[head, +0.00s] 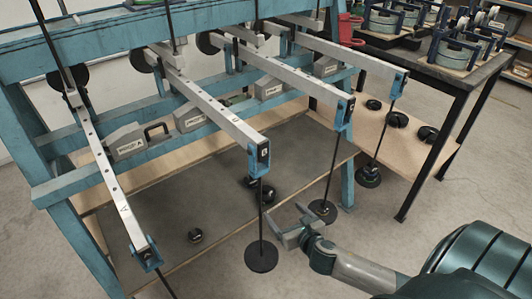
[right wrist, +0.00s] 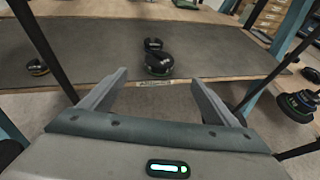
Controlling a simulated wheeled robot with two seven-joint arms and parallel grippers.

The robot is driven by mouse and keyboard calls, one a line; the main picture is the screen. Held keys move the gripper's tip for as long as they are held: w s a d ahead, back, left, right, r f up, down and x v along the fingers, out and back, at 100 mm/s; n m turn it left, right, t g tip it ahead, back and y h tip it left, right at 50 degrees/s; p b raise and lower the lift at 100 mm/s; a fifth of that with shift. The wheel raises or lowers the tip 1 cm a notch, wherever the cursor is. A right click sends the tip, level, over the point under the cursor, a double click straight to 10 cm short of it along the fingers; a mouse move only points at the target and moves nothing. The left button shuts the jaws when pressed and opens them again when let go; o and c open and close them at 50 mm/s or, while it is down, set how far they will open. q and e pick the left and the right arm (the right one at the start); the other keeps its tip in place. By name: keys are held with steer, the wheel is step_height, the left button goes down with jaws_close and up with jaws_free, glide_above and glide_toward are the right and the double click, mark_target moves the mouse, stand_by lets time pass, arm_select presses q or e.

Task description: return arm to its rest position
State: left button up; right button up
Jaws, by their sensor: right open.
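My right gripper (head: 287,226) is open and empty, in front of the blue lever frame (head: 62,165). In the right wrist view its two fingers (right wrist: 157,88) stand wide apart with nothing between them. Grey lever bars (head: 215,107) reach out from the frame, with black rods and round weights hanging from their ends. One hanging weight (head: 261,257) is just left of the gripper in the head view, and another hanging weight (head: 322,210) is just right of and beyond it. I do not see my left gripper.
Loose black weights (head: 196,235) lie on the dark shelf mat (head: 150,225); two more weights (right wrist: 158,62) show ahead in the right wrist view.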

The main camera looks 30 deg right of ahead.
arm_select(q)
steer(key=shift+w+r, duration=0.1)
step_height(320, 180, up, 22)
steer(key=f, duration=0.1)
arm_select(e)
steer(key=s+a+m+g+y, duration=0.1)
steer(key=s+a+m+g, duration=0.4)
steer(key=s+a+m, duration=0.7)
steer(key=s+a+m+g+y, duration=0.2)
steer(key=s+a+m+g, duration=0.3)
steer(key=s+m, duration=1.25)
arm_select(q)
step_height(320, 180, down, 27)
steer(key=d+t+p, duration=0.2)
steer(key=p, duration=0.5)
steer(key=shift+w+d+t+h, duration=0.3)
steer(key=shift+w+h, duration=0.1)
arm_select(e)
steer(key=w+a+f+m+t, duration=0.1)
steer(key=w+f, duration=0.1)
steer(key=f, duration=1.2)
steer(key=w+a+f+m+t, duration=0.1)
steer(key=w+a+f, duration=0.1)
steer(key=f, duration=1.2)
steer(key=shift+a+y, duration=0.2)
steer(key=shift+y, duration=0.1)
arm_select(q)
steer(key=shift+r, duration=0.15)
arm_select(e)
steer(key=shift+w+r, duration=0.1)
